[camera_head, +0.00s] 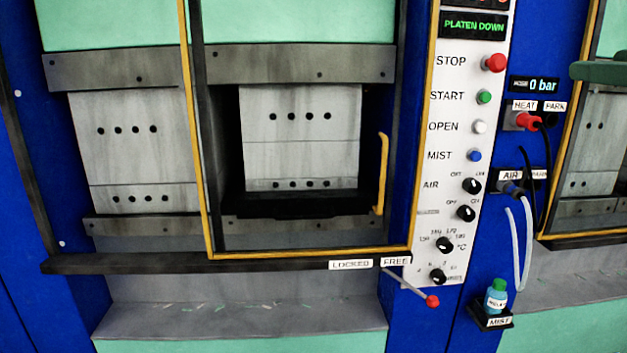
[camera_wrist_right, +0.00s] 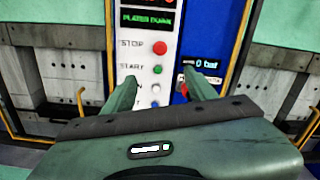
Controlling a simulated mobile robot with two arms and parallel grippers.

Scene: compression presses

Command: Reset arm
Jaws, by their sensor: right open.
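My right gripper (camera_wrist_right: 166,82) is open and empty in the right wrist view. Its two green fingers stand apart in front of the white control panel, with nothing between them but the panel behind. In the head view only a green part of my right gripper (camera_head: 598,70) shows at the right edge, in front of the right-hand press. My left gripper is not in view.
The control panel (camera_head: 455,110) has STOP, START, OPEN and MIST buttons and several knobs. A press with a yellow-edged guard (camera_head: 300,253) stands left of it. A red-tipped lever (camera_head: 432,301) sticks out below. A small bottle (camera_head: 496,298) stands on the MIST holder. Hoses hang at right.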

